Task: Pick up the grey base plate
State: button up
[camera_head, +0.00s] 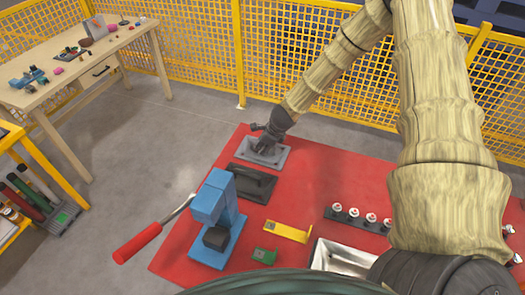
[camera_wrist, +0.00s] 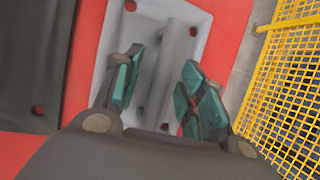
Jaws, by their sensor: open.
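The grey base plate (camera_head: 276,155) lies flat near the far edge of a red surface in the head view. It has corner holes and a raised grey ridge along its middle. In the wrist view the plate (camera_wrist: 188,18) shows up close with the ridge (camera_wrist: 168,50) running between my fingers. My gripper (camera_head: 263,146) is at the plate, pointing down at it. In the wrist view my gripper (camera_wrist: 163,88) is open, with one green-padded finger on each side of the ridge. I cannot tell whether the pads touch it. The plate's lower part is hidden behind my gripper.
A dark plate (camera_head: 243,183) lies just nearer on the red surface (camera_head: 330,165). A yellow mesh fence (camera_head: 275,70) runs close behind.

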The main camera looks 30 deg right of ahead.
jog(key=shift+c, duration=0.5)
grip_shut()
jog(key=shift+r, duration=0.2)
